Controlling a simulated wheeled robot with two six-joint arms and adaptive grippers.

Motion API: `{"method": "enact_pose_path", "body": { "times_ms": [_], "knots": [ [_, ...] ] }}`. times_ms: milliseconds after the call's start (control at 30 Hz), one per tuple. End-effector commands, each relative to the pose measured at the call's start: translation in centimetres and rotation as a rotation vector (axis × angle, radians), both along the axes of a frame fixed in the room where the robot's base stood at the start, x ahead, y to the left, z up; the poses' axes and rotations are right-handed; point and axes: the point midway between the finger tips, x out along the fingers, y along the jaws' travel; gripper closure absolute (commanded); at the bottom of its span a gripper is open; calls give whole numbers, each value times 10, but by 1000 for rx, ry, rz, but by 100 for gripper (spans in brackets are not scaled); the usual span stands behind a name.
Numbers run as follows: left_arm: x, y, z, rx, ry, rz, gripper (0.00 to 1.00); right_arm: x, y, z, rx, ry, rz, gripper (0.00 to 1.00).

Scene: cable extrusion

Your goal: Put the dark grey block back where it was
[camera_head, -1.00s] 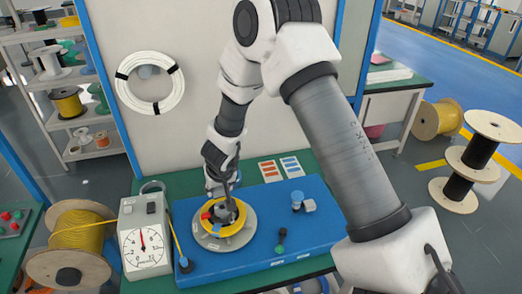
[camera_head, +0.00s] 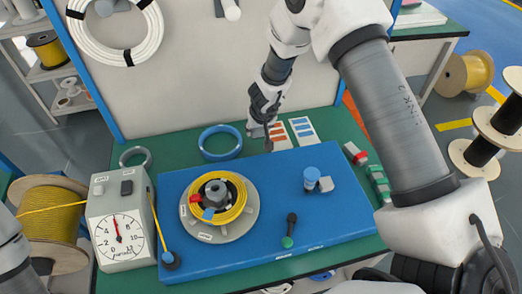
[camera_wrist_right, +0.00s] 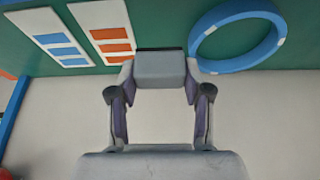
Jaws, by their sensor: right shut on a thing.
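The dark grey block (camera_wrist_right: 160,70) is between the fingers of my right gripper (camera_wrist_right: 158,84) in the wrist view. In the head view my right gripper (camera_head: 266,116) is shut on it, pointing down behind the blue board's back edge, by the printed cards. The block's lower part is a thin dark shape there, small and hard to make out. I cannot tell whether it touches the table. My left gripper is not in view.
A yellow cable coil (camera_head: 234,186) sits on the round grey turntable on the blue board (camera_head: 330,222). A blue ring (camera_head: 220,142) lies behind the board. Two printed cards (camera_head: 302,130) lie right of the gripper. A dial box (camera_head: 120,228) stands left.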

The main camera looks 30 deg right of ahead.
Motion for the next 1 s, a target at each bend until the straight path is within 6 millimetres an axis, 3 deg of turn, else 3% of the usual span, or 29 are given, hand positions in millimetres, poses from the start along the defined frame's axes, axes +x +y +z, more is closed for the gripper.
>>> {"method": "enact_pose_path", "body": {
  "times_ms": [33,367,767,800,833,1000],
  "knots": [
    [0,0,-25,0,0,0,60,0,0,-27,0,1,0,82],
    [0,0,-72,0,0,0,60,0,0,-76,0,0,-1,82],
    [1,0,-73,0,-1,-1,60,0,0,-79,1,0,-2,82],
    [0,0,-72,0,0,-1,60,0,0,-77,1,0,-2,37],
    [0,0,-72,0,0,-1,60,0,0,-77,1,0,-2,26],
    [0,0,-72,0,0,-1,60,0,0,-77,1,0,-2,26]
  ]
}}
